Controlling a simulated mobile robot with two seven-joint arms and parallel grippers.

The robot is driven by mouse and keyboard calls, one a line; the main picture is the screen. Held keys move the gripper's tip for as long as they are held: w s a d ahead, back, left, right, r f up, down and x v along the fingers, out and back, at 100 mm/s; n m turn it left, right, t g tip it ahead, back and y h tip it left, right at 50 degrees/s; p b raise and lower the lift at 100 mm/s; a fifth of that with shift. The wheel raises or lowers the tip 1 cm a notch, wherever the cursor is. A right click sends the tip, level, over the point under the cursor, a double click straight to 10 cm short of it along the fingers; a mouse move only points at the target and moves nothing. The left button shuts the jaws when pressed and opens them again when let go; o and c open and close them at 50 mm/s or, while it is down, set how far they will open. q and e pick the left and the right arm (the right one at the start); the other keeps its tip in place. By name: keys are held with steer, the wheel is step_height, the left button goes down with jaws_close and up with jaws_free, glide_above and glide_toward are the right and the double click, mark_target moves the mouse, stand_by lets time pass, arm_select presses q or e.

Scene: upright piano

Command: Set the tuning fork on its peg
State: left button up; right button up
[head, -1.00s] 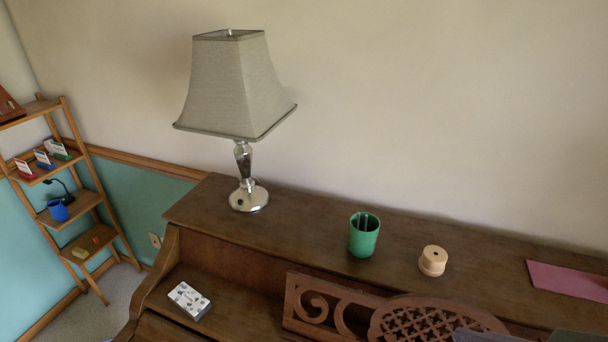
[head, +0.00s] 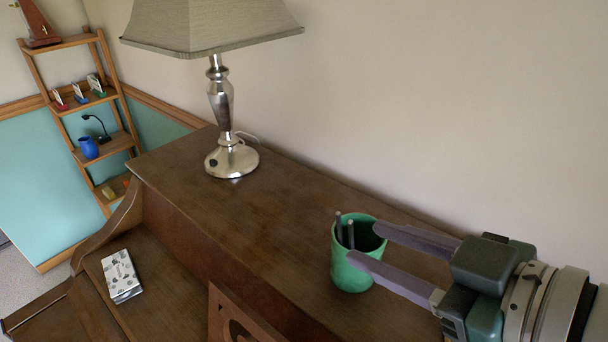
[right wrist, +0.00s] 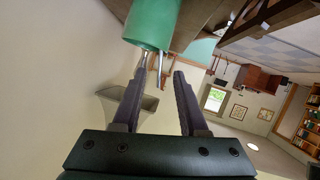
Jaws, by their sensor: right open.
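The tuning fork (head: 350,234) stands in a green cup (head: 352,276) on the piano top, and only its two grey prongs show above the rim. My right gripper (head: 364,243) comes in from the right with its fingers open at the cup, the tips just right of the prongs. In the right wrist view the prongs (right wrist: 159,66) stick out of the cup (right wrist: 152,22) close to the fingertips (right wrist: 160,71). The fingers do not grip them. No peg can be made out now. My left gripper is not in view.
A lamp (head: 231,160) stands at the back left of the piano top (head: 270,215). A patterned box (head: 121,276) lies on the lower ledge. A ladder shelf (head: 103,155) is in the far left corner. The piano top between lamp and cup is clear.

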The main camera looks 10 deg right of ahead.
mark_target(353, 235)
steer(key=shift+x, duration=3.15)
steer(key=shift+r, duration=0.15)
steer(key=shift+c, duration=0.3)
jaws_close()
